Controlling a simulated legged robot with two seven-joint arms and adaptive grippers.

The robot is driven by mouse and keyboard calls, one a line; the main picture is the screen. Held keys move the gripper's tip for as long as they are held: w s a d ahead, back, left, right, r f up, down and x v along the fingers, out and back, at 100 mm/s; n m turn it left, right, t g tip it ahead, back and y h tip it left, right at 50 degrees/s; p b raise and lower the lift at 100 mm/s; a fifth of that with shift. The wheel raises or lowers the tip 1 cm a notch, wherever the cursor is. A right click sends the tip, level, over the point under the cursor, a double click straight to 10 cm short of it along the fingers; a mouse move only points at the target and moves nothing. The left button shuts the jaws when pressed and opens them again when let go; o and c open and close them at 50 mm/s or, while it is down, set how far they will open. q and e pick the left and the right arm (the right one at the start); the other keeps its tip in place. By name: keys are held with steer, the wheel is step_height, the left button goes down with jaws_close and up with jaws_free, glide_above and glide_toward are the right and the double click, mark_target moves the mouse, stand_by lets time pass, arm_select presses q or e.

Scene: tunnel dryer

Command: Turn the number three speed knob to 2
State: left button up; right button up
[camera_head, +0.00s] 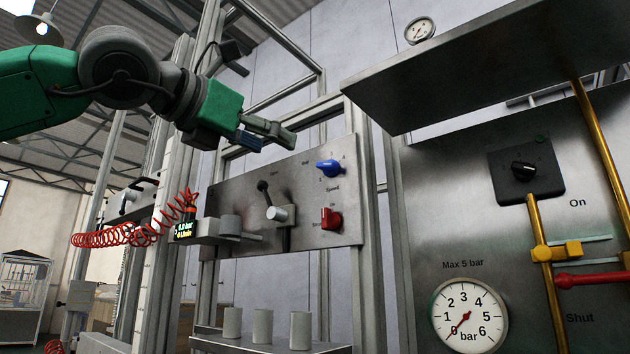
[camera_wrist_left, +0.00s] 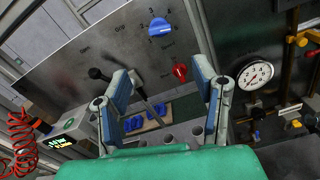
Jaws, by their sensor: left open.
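A blue speed knob (camera_head: 328,168) sits on the upper right of a steel panel (camera_head: 235,190), above the label "Speed". In the left wrist view the two blue-padded fingers (camera_wrist_left: 163,70) stand wide apart. My right gripper is out of view.
A red knob (camera_head: 331,219) sits just below the blue one. A black lever (camera_head: 264,190) stands out at the panel's left. A steel shelf (camera_head: 450,75) overhangs at right, above a gauge (camera_head: 469,316) and brass pipes. A red coiled hose (camera_head: 105,235) hangs left.

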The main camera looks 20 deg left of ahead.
mark_target(324, 167)
arm_select(q)
steer(key=p+x, duration=0.3)
steer(key=x, duration=0.9)
steer(key=shift+w+d, duration=0.15)
steer(key=shift+d, duration=0.15)
steer(key=shift+w+d, duration=0.1)
steer(key=shift+w, duration=0.55)
steer(key=shift+s, duration=0.1)
steer(key=shift+a, duration=0.2)
steer(key=shift+c, duration=1.3)
steer(key=c, duration=0.7)
steer(key=shift+d, duration=0.1)
steer(key=shift+c, duration=1)
